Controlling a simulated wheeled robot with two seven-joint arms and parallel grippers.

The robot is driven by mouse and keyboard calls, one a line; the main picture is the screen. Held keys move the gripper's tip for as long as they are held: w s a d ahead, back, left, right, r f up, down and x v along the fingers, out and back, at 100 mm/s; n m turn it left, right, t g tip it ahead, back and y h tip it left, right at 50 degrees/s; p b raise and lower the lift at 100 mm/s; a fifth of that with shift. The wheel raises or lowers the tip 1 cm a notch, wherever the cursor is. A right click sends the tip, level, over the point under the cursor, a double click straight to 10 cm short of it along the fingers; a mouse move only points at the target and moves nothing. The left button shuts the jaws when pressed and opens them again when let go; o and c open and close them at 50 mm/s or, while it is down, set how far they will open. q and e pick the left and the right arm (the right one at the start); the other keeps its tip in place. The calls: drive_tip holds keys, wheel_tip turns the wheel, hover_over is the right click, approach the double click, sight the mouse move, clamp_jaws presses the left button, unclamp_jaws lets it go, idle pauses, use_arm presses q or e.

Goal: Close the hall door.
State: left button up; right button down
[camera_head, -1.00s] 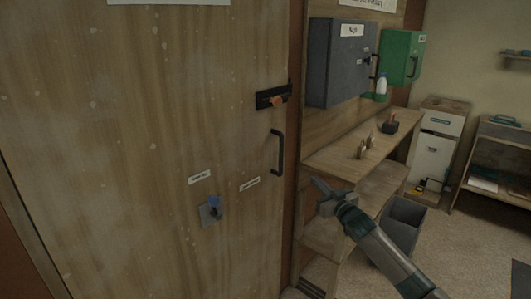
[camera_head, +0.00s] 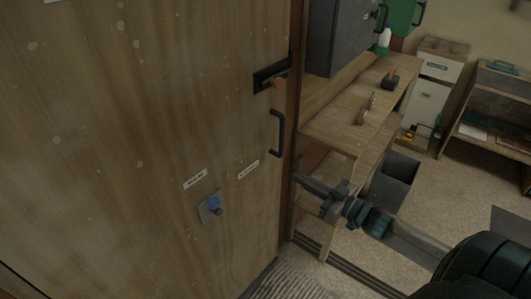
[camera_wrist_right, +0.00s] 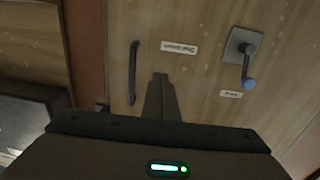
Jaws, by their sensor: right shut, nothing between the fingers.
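A large wooden door (camera_head: 140,130) with pale spots fills the left of the head view. Contact cannot be told. My left gripper is out of view.
Right of the door frame are a wooden bench (camera_head: 345,120), a grey wall cabinet (camera_head: 335,35) and a dark bin (camera_head: 393,180). A floor track (camera_head: 345,265) runs from the door's foot.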

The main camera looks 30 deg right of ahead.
drive_tip(key=shift+w, duration=0.1)
drive_tip(key=p, duration=0.5)
approach(258, 154)
drive_tip(key=x, duration=0.5)
drive_tip(key=shift+r, duration=0.2)
drive_tip(key=shift+w+a+f, duration=0.15)
drive_tip(key=shift+w+a, duration=0.1)
drive_tip(key=shift+w, duration=0.4)
